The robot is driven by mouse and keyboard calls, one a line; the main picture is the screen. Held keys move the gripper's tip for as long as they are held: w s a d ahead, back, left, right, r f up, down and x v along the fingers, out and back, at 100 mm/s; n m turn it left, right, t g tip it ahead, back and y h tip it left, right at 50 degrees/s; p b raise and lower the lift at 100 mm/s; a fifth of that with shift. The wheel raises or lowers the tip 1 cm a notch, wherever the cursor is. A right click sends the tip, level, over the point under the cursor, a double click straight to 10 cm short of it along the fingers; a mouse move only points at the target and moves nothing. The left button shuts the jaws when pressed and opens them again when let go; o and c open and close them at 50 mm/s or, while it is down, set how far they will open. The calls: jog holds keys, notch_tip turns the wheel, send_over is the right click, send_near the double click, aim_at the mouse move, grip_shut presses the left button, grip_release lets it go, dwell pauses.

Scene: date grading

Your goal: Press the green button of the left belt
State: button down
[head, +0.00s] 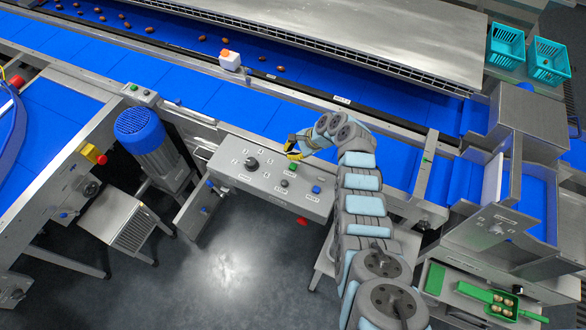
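A small grey switch box (141,93) sits on the frame at the right end of the left belt (55,115). A small green button (133,87) shows on its upper left, with a darker spot beside it. My gripper (291,151) is over the back edge of the grey control panel (262,180), well to the right of that box. The panel carries a black knob (251,163), a green button (293,167) and a blue button (316,189).
A yellow box with a red button (94,154) is on the left belt's frame.

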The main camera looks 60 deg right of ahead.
jog(key=shift+f+b, duration=1.7)
jog(key=shift+f, duration=0.85)
jog(key=shift+f, duration=0.15)
jog(key=shift+f, duration=0.3)
jog(key=shift+f+b, duration=0.45)
jog(key=shift+b, duration=0.1)
jog(key=shift+r, duration=0.1)
jog(key=shift+r+p, duration=0.8)
jog(key=shift+p, duration=0.1)
notch_tip(320, 180, up, 5)
jog(key=p, duration=0.5)
jog(key=shift+r, duration=0.1)
